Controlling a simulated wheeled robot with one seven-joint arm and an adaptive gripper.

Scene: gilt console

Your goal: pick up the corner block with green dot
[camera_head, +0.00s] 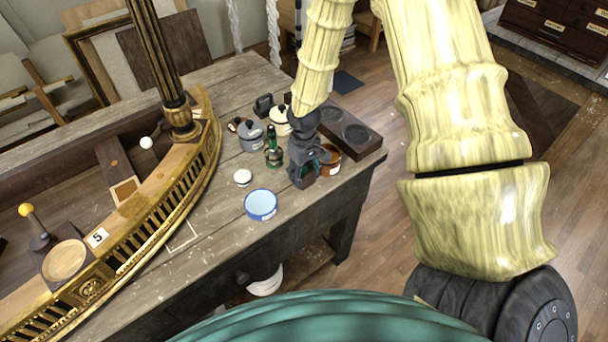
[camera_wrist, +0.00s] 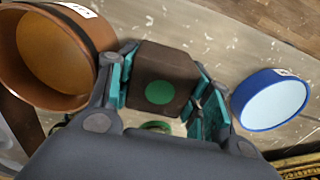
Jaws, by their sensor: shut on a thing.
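The corner block with green dot (camera_wrist: 165,72) is a dark brown block with a round green dot on the face toward the wrist camera. My gripper (camera_wrist: 163,88) is shut on it, with teal pads against its left and right sides. In the head view my gripper (camera_head: 303,174) is at the right part of the grey table, between the brown pot and the green bottle. The block is mostly hidden behind the fingers there. I cannot tell whether it touches the tabletop.
A brown pot (camera_head: 330,160) stands close right of my gripper, and a green bottle (camera_head: 273,150) close left. A blue bowl (camera_head: 261,205) and a small white round item (camera_head: 243,177) are nearer the front. Lidded pots (camera_head: 251,136) stand behind. The gilt curved rail (camera_head: 190,190) lies left.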

